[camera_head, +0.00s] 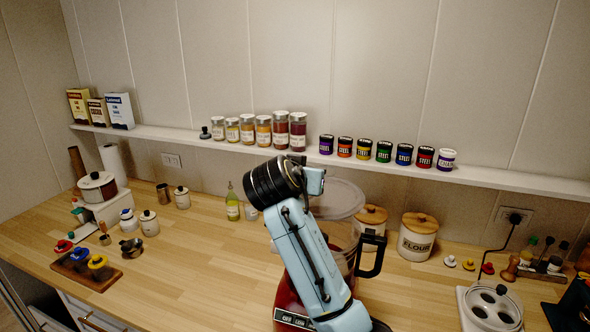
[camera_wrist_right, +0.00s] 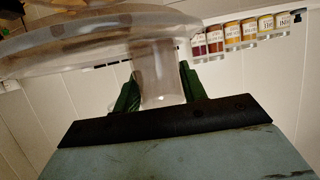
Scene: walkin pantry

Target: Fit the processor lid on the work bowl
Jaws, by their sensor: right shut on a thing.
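The processor lid (camera_head: 340,199) is a clear, pale disc above the work bowl in the head view. In the right wrist view the lid (camera_wrist_right: 60,48) spans the upper left, with its clear feed tube between the green fingers. My right gripper (camera_wrist_right: 158,88) is shut on that tube. The clear work bowl (camera_head: 345,240) stands on a red base (camera_head: 288,302) and has a black handle (camera_head: 371,256) on its right. My arm hides much of the bowl and base. I cannot tell whether the lid touches the bowl's rim. My left gripper is not in view.
A flour canister (camera_head: 417,240) and another wood-topped canister (camera_head: 371,218) stand close right of the bowl. A green bottle (camera_head: 232,205) stands to the left. A wall shelf (camera_head: 225,141) with jars runs behind.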

